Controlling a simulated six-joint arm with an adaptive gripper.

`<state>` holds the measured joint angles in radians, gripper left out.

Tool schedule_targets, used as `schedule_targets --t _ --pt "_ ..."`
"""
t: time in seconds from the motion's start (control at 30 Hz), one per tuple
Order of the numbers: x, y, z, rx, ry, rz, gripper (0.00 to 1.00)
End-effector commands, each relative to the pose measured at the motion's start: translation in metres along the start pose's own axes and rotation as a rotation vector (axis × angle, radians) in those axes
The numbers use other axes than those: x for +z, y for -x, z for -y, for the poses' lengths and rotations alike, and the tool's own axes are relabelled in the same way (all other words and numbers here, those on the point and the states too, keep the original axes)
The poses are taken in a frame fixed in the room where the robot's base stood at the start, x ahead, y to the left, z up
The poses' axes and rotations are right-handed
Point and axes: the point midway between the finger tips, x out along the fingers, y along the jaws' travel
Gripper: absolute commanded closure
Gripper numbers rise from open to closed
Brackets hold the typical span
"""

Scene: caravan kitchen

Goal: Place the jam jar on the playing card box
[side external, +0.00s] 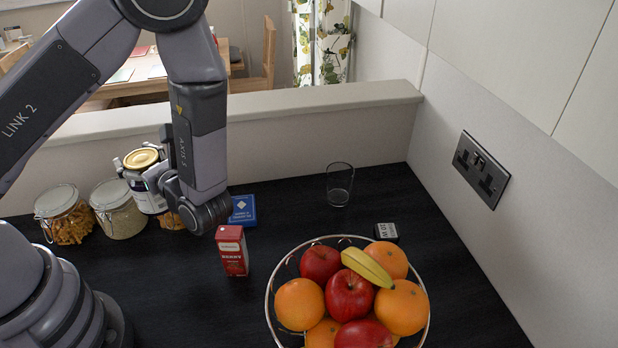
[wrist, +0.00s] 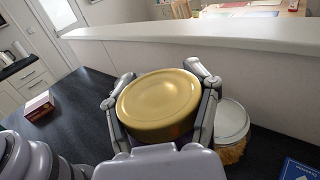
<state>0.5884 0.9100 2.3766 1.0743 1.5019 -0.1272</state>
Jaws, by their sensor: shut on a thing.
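The jam jar (side external: 147,190) has a gold lid and a dark body with a pale label. My gripper (side external: 140,168) is shut on it and holds it upright, in front of the row of storage jars in the side view. In the wrist view its gold lid (wrist: 159,98) sits between the two fingers of my gripper (wrist: 162,90). The playing card box (side external: 243,210) is blue with a white diamond and lies flat on the counter, right of the jar and partly hidden by my wrist. Its corner shows at the lower right of the wrist view (wrist: 298,170).
A red carton (side external: 232,251) stands just in front of the card box. Storage jars (side external: 118,210) stand at the left. A wire fruit bowl (side external: 270,310), a glass (side external: 340,185) and a small dark box (side external: 386,232) are to the right. A low ledge (side external: 300,100) runs behind.

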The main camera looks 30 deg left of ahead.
Motion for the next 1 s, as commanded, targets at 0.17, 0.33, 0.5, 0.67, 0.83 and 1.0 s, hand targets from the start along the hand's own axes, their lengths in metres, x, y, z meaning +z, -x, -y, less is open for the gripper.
schedule_targets --t 0.17,0.33,0.5,0.67,0.83,1.0 --pt "-0.004 0.020 0.033 -0.235 0.000 0.003 0.83" --pt "-0.011 0.026 0.054 -0.299 0.002 0.001 0.84" --pt "-0.028 0.021 0.092 -0.297 0.005 0.002 0.84" --pt "-0.046 0.018 0.132 -0.297 0.005 0.002 0.84" --pt "-0.078 0.015 0.159 -0.298 0.002 0.003 0.84" --pt "-0.096 0.014 0.174 -0.299 0.002 0.003 0.84"
